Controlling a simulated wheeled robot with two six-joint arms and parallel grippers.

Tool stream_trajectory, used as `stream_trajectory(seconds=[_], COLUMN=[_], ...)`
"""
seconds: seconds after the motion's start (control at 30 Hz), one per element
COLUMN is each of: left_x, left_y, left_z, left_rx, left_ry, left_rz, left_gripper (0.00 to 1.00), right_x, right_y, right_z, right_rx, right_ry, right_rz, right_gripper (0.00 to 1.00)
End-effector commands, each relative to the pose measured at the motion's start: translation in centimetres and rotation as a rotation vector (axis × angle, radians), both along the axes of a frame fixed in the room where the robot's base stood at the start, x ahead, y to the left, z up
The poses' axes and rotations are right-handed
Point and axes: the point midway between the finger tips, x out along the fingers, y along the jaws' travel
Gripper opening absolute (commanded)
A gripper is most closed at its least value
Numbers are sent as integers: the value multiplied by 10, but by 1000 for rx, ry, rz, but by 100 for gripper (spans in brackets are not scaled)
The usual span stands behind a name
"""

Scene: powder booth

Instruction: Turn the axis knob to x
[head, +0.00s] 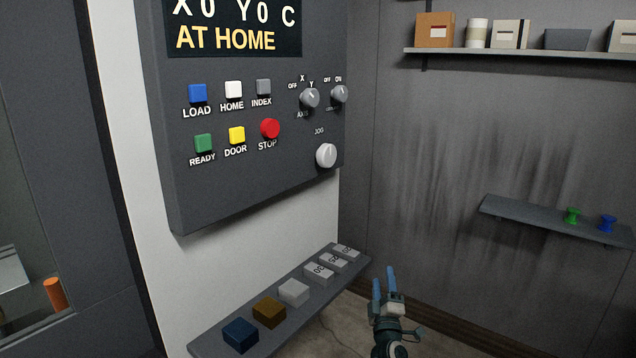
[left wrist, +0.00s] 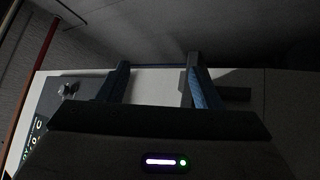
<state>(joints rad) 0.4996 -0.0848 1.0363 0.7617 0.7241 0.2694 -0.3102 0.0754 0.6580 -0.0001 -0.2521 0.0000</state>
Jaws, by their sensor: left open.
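The axis knob (head: 310,97) is a grey round knob on the dark control panel (head: 225,190) in the head view. The marks OFF, X and Y stand around its top, and the label AXIS is partly hidden below it. Its pointer seems to lean toward Y, but it is too small to be sure. My left gripper (head: 383,284) has blue fingers and is open and empty, below and right of the panel, well apart from the knob. Its fingers also show spread in the left wrist view (left wrist: 155,78). My right gripper is not in view.
A second grey knob (head: 339,94) sits close right of the axis knob, and a pale jog knob (head: 326,155) is below. The red stop button (head: 270,128) is to the left. A lower ledge (head: 210,339) with several blocks lies left of my gripper. A wall shelf (head: 540,219) holds two pegs.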

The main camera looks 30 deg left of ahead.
Motion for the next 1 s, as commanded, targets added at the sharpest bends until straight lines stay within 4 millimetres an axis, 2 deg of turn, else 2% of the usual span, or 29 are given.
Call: stream_trajectory(seconds=[0.03,0.07,0.1,0.17,0.2,0.3,0.4,0.5,0.63,0.83,1.0], left_x=[9,9,6,-3,-12,-40,-66,-86,-102,-106,-104], left_y=[6,10,16,25,30,39,43,42,40,52,83], left_z=[77,114,162,228,268,351,409,447,472,481,483], left_rx=[-91,-152,-233,-362,-449,-669,-870,-1030,-1157,-1203,-1197], left_ry=[-165,-257,-379,-553,-666,-913,-1102,-1226,-1312,-1340,-1340], left_rz=[43,68,101,145,170,223,258,281,295,303,304], left_gripper=[59,59,59,59,59,59,59,59,59,59,59], right_x=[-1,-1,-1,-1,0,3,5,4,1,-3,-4], right_y=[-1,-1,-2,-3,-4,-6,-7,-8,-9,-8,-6], right_z=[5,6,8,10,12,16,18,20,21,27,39], right_rx=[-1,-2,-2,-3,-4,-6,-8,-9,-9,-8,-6], right_ry=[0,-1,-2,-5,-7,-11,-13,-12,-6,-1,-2], right_rz=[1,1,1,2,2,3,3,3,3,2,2], right_gripper=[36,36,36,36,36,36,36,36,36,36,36])
